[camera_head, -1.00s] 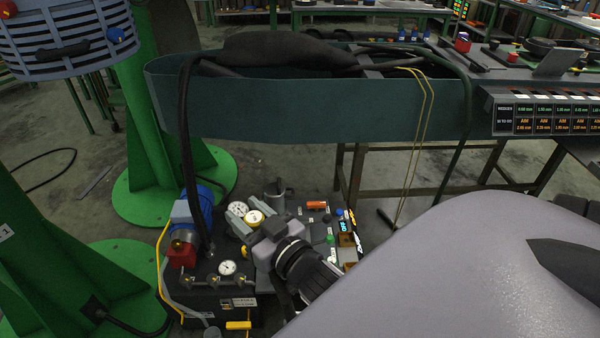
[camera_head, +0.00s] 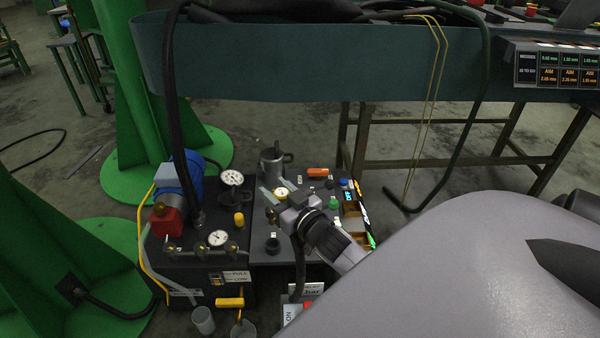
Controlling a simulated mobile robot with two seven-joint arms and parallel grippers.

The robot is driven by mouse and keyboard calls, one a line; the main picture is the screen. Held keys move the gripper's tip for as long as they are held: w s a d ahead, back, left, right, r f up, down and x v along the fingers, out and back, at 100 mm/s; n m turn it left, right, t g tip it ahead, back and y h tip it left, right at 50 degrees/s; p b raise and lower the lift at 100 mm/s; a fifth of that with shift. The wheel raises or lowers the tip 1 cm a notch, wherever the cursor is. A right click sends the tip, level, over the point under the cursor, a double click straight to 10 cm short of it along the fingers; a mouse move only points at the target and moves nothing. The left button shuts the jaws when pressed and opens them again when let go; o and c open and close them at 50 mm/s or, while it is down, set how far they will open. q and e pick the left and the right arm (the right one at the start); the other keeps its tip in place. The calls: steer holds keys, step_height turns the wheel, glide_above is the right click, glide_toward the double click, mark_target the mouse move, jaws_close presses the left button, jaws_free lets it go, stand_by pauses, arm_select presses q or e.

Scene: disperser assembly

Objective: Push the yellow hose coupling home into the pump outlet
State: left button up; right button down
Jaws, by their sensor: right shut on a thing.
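My right gripper (camera_head: 284,196) is over the grey bench plate, right of the pump unit. The pump unit (camera_head: 186,270) is a dark box with a blue motor (camera_head: 186,180), gauges and a red block. A small yellow cylinder (camera_head: 239,219) stands upright near its right edge, apart from my gripper. It may be the hose coupling, but I cannot tell. I cannot make out the outlet clearly. My left gripper is not in view.
A grey lidded pot (camera_head: 272,163) stands behind my gripper. An orange piece (camera_head: 317,171) and a green knob (camera_head: 308,200) lie to its right. A black hose (camera_head: 169,105) hangs down to the pump. Cups (camera_head: 203,320) stand in front.

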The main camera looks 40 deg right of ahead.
arm_select(q)
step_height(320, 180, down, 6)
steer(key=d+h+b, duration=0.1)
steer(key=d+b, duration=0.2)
steer(key=b, duration=0.6)
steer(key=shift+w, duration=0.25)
arm_select(e)
steer(key=w+d+f+m+h, duration=0.1)
steer(key=w+d+f+h, duration=0.1)
steer(key=d+f, duration=0.7)
steer(key=shift+w+d+f, duration=0.2)
steer(key=shift+d+f, duration=0.05)
steer(key=shift+f, duration=1.05)
arm_select(q)
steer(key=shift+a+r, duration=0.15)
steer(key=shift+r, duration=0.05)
steer(key=b, duration=0.2)
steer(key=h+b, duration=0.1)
steer(key=b, duration=0.1)
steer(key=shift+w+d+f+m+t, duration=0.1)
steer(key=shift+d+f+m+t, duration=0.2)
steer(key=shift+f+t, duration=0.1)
arm_select(e)
step_height(320, 180, down, 6)
steer(key=shift+r, duration=0.1)
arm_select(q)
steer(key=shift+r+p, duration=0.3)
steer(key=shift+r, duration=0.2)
